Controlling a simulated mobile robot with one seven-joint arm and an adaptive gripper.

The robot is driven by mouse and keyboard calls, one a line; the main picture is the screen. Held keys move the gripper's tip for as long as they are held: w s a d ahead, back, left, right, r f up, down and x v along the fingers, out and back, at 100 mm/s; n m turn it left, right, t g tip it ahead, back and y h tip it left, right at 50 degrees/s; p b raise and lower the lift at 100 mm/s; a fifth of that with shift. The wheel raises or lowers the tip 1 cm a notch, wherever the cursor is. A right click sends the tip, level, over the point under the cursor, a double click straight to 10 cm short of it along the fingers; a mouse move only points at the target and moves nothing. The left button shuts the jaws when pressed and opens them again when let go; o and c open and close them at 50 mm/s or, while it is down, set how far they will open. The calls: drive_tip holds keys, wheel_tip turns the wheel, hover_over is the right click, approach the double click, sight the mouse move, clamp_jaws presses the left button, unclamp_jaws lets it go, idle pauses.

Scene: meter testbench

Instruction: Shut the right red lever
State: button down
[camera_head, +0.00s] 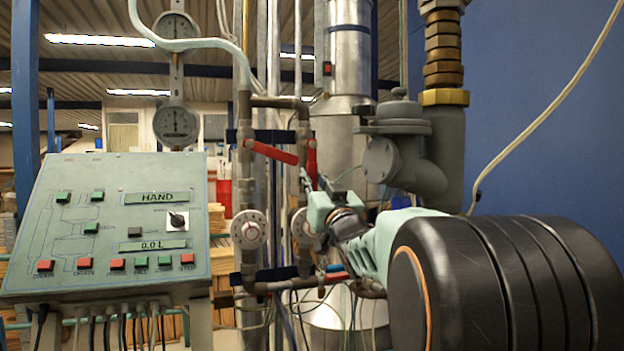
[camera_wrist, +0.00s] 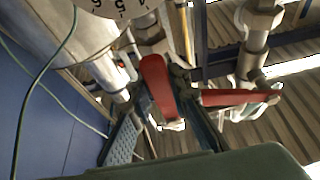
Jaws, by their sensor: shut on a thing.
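The right red lever (camera_head: 312,158) stands nearly upright on the right-hand pipe in the head view. In the wrist view the right red lever (camera_wrist: 157,84) runs between the two fingers of my gripper (camera_wrist: 163,98). My gripper (camera_head: 316,184) is shut on this lever near its lower end, reaching up from below right. The other red lever (camera_head: 272,152) slants down to the right from the left-hand pipe. It also shows in the wrist view (camera_wrist: 238,97), to the right of the gripped one. The exact finger contact is partly hidden by my wrist in the head view.
A control panel (camera_head: 110,225) stands at left. Round white dials (camera_head: 249,230) sit on the pipes below the levers. A grey valve body (camera_head: 400,150) and thick pipe stand close to the right of my gripper. Another red handle (camera_head: 334,277) lies low between the pipes.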

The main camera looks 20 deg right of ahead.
drive_tip(key=shift+d+r+n+y+b, duration=0.15)
drive_tip(key=shift+d+n+y+b, duration=0.35)
drive_tip(key=shift+n, duration=0.7)
drive_tip(key=c, duration=1.8)
unclamp_jaws()
drive_tip(key=shift+o, duration=0.2)
drive_tip(key=shift+a, duration=0.1)
